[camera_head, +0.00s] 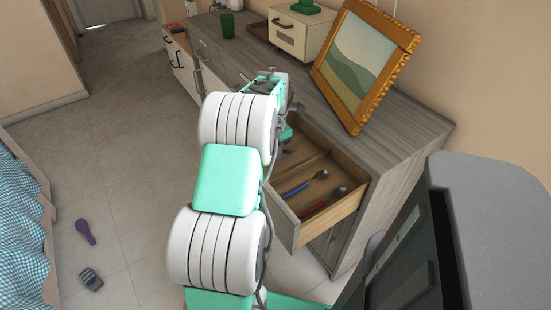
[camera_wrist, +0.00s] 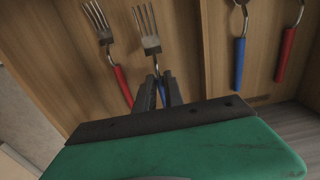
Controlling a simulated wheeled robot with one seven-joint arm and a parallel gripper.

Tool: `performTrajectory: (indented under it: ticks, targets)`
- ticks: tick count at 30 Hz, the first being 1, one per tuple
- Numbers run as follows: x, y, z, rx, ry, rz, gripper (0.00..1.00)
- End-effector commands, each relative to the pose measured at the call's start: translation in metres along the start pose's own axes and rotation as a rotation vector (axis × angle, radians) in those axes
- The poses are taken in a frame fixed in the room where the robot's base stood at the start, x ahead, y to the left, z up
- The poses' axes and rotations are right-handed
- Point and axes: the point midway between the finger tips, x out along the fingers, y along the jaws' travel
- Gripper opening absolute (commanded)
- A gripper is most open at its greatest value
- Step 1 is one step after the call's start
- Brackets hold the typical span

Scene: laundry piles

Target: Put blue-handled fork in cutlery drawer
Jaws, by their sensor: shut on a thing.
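The blue-handled fork (camera_wrist: 150,38) shows in the wrist view with its tines pointing away from my gripper. My gripper (camera_wrist: 158,84) is shut on it near the handle, and the fingers hide much of the blue handle. The fork is over the left compartment of the open wooden cutlery drawer (camera_wrist: 181,50). I cannot tell whether it touches the drawer floor. In the head view the drawer (camera_head: 348,206) is pulled out of the grey cabinet, and my arm hides the gripper's tips and the fork.
A red-handled fork (camera_wrist: 121,82) lies left of the held fork. Beyond the divider lie a blue-handled utensil (camera_wrist: 239,62) and a red-handled one (camera_wrist: 286,54). A gold picture frame (camera_head: 325,78), a white box (camera_head: 288,38) and a green cup (camera_head: 227,25) stand on the countertop (camera_head: 415,122).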

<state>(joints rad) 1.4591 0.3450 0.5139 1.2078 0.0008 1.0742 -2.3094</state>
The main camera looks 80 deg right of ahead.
Motion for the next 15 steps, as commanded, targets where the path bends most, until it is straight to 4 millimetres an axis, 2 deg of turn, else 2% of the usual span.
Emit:
performTrajectory:
  ticks: [1,3,14,15]
  targets:
    - [0.015,-0.001,-0.001,0.0,0.003,-0.003,0.0]
    - [0.024,0.0,-0.001,0.0,0.002,-0.002,0.0]
    - [0.028,0.0,0.0,0.0,0.001,-0.001,0.0]
    - [0.027,0.0,0.0,0.0,0.0,0.0,0.16]
